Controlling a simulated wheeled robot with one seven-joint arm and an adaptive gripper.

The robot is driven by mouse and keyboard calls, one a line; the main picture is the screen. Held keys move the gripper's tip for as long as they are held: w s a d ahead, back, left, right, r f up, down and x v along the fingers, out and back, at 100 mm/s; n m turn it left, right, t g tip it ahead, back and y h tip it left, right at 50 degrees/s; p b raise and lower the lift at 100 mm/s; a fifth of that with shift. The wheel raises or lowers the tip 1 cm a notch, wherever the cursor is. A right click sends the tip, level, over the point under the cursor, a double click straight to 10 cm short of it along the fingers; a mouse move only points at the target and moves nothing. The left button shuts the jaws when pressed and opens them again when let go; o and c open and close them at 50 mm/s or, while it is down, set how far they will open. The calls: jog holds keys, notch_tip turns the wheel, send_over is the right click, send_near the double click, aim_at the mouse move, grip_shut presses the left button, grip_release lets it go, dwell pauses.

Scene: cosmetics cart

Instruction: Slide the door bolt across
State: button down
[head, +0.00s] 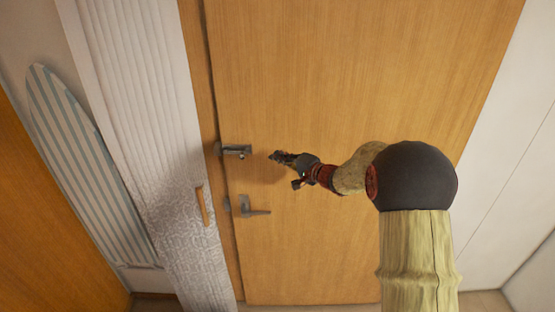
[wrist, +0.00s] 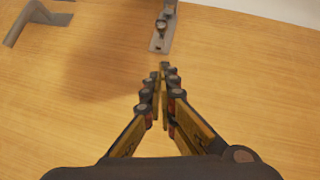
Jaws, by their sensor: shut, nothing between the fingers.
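The door bolt (head: 235,149) is a grey metal fitting near the left edge of the wooden door (head: 350,80), above the door handle. In the wrist view the bolt (wrist: 162,30) shows at the top centre, with a small knob on its plate; its far end is cut off by the frame. My gripper (head: 275,155) is just to the right of the bolt in the head view, apart from it. In the wrist view my gripper (wrist: 160,70) is shut and empty, its fingertips pointing at the bolt's near end with a small gap between.
A grey lever handle (head: 252,207) sits below the bolt; it also shows at the top left of the wrist view (wrist: 38,18). A white ribbed panel (head: 135,80) with a small wooden pull stands left of the door. A striped ironing board (head: 85,160) leans further left.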

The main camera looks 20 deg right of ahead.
aim_at(244, 155)
jog(key=x, duration=0.3)
jog(key=a+x, duration=0.1)
jog(key=x, duration=0.1)
jog(key=s+x, duration=0.1)
jog(key=x, duration=0.2)
jog(key=shift+w+a+f, duration=0.25)
jog(key=shift+w+a, duration=0.15)
jog(key=shift+a, duration=0.05)
jog(key=shift+w+a+f, duration=0.2)
jog(key=shift+a, duration=0.35)
jog(key=shift+a, duration=0.1)
jog(key=a+p, duration=0.1)
jog(key=w+a, duration=0.1)
jog(key=a, duration=0.1)
jog(key=shift+a+r+p, duration=0.1)
jog(key=shift+p, duration=0.25)
